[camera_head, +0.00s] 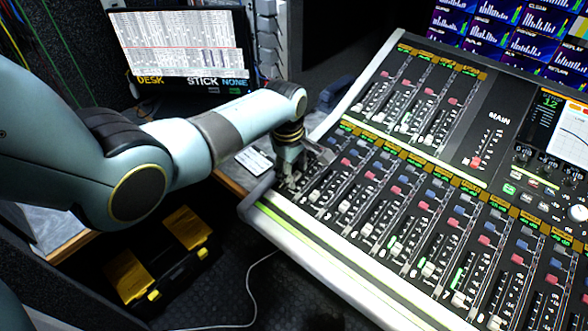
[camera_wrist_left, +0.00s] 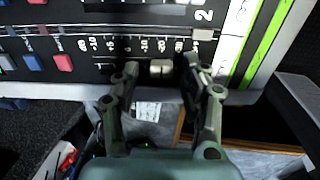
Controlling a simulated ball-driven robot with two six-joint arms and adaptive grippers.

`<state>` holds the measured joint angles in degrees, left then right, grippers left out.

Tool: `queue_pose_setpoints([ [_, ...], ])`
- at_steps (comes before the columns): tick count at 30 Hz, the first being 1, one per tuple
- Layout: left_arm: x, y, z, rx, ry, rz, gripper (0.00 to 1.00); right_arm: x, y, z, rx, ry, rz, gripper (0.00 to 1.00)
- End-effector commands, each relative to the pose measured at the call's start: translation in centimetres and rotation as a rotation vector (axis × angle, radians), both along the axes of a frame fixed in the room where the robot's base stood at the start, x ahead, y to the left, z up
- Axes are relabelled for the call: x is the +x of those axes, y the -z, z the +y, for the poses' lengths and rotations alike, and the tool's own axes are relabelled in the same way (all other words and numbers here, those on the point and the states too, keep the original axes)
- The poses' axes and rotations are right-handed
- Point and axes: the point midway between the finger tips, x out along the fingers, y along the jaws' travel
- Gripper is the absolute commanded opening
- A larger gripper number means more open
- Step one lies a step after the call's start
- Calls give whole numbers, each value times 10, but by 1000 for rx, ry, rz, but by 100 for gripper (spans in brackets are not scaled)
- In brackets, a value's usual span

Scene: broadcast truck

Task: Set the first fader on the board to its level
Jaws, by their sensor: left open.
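The mixing board (camera_head: 330,260) fills the right side of the head view, with a front row of faders. My left gripper (camera_head: 303,160) reaches down over the board's left end, at the first channel, and hides much of that fader. In the left wrist view the first fader's pale cap (camera_wrist_left: 161,68) sits on its slot, beside a printed scale. My left gripper (camera_wrist_left: 158,73) is open, with one finger on each side of the cap. Whether either finger touches it is unclear. The second fader's cap (camera_wrist_left: 203,34) lies just beyond. My right gripper is in neither view.
A monitor (camera_head: 180,45) stands at the back left. A white card (camera_head: 254,160) lies on the desk beside the board. A black and yellow toolbox (camera_head: 160,265) and a white cable (camera_head: 252,300) are on the floor. Other faders stand close to the right.

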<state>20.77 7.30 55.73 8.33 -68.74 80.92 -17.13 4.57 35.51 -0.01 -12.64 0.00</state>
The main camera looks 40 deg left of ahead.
Motion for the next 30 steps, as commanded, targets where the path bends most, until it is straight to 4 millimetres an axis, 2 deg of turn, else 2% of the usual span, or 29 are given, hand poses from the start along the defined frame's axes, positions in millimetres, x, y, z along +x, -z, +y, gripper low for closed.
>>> queue_pose_setpoints([
  [8, 0, -1, 0, 0, 0, 0, 46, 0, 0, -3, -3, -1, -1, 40],
  [11, -1, -7, 1, 1, 0, -1, 46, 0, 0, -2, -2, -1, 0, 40],
  [14, -3, -19, 1, 1, 0, -2, 46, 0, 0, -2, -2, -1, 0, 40],
  [24, -13, -91, 2, 1, 1, -3, 46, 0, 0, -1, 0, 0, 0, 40],
  [30, -17, -115, 2, 0, 0, -1, 46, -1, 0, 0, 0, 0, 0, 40],
])
